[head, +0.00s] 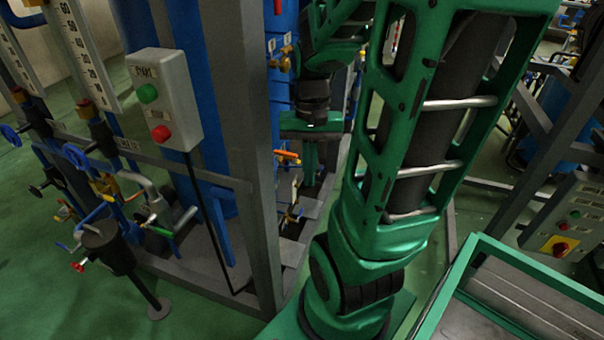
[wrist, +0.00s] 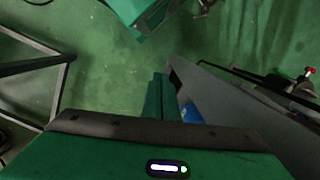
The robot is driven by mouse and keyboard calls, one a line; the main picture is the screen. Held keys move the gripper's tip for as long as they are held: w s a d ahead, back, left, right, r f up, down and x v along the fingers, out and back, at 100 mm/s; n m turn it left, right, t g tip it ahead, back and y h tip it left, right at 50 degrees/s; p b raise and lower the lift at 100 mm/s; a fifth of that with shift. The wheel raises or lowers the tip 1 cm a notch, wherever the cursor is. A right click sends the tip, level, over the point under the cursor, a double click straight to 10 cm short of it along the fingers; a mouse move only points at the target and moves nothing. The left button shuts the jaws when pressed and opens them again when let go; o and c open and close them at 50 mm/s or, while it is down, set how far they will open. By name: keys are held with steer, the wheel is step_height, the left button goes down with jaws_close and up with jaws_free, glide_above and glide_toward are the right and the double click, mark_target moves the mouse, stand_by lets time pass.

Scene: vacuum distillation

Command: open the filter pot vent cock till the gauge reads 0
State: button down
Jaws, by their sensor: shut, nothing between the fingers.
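My gripper (head: 310,180) points down beside the blue column and the grey frame, partly behind my arm in the head view. In the wrist view its two fingers (wrist: 162,78) lie together, shut and empty. A small dark pot (head: 108,250) on a stand is at the lower left of the head view, with a red-handled cock (head: 78,266) beside it. I cannot tell whether this is the filter pot or its vent cock. An orange-handled cock (head: 288,155) is just left of my gripper, apparently apart from it. No gauge dial can be made out.
A grey upright post (head: 243,150) stands left of my gripper. A START switch box (head: 162,98) is mounted left of it. A green-rimmed tray (head: 560,277) is at lower right. In the wrist view, a red-topped fitting (wrist: 309,71) is at right; green floor is open ahead.

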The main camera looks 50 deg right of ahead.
mark_target(297, 161)
steer(key=w+d+f+m+t+y, duration=0.25)
steer(key=w+f+m, duration=0.2)
steer(key=f, duration=0.35)
steer(key=w+d+f+m+t+y, duration=0.2)
steer(key=w+d+f+m+y, duration=0.15)
steer(key=f+m, duration=0.4)
steer(key=w+d+f+m+t+y, duration=0.2)
steer(key=w+d+f+m+y, duration=0.15)
steer(key=f, duration=0.65)
steer(key=d+f+m+t+h, duration=0.3)
steer(key=d+m+t, duration=0.3)
steer(key=m+t, duration=0.15)
steer(key=d+f+m+t+h, duration=0.25)
steer(key=d+m+t, duration=0.35)
steer(key=m, duration=0.3)
steer(key=w+r, duration=0.5)
steer(key=w, duration=0.4)
steer(key=shift+w+d+h, duration=0.3)
steer(key=shift+w+d, duration=0.1)
steer(key=shift+d, duration=0.05)
